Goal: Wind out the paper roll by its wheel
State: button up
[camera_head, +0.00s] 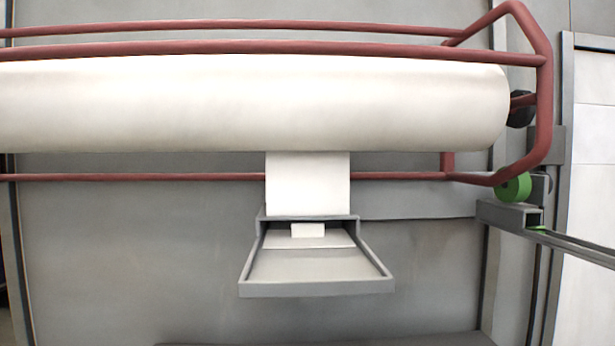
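A large white paper roll (250,105) lies level across the upper part of the head view, held in a dark red tube frame (300,48). A strip of white paper (308,183) hangs from its underside to a grey tray (318,290). A dark round knob (521,109) sits at the roll's right end, partly behind the frame. A small green wheel (514,188) is below it, at the frame's lower right corner. I cannot tell which of these is the task's wheel. My gripper is not in view.
A grey bracket (510,214) with a rail (580,247) runs off to the right below the green wheel. A small white piece (307,230) lies at the tray's back. Grey wall panels stand behind everything. The space left of the tray looks clear.

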aim_at(209, 102)
jog(key=i+z, duration=0.55)
jog(key=z, duration=0.3)
jog(key=i+j+z, duration=0.2)
jog(key=z, duration=0.2)
jog(key=i+j+z, duration=0.5)
jog(key=z, duration=0.3)
jog(key=j, duration=0.1)
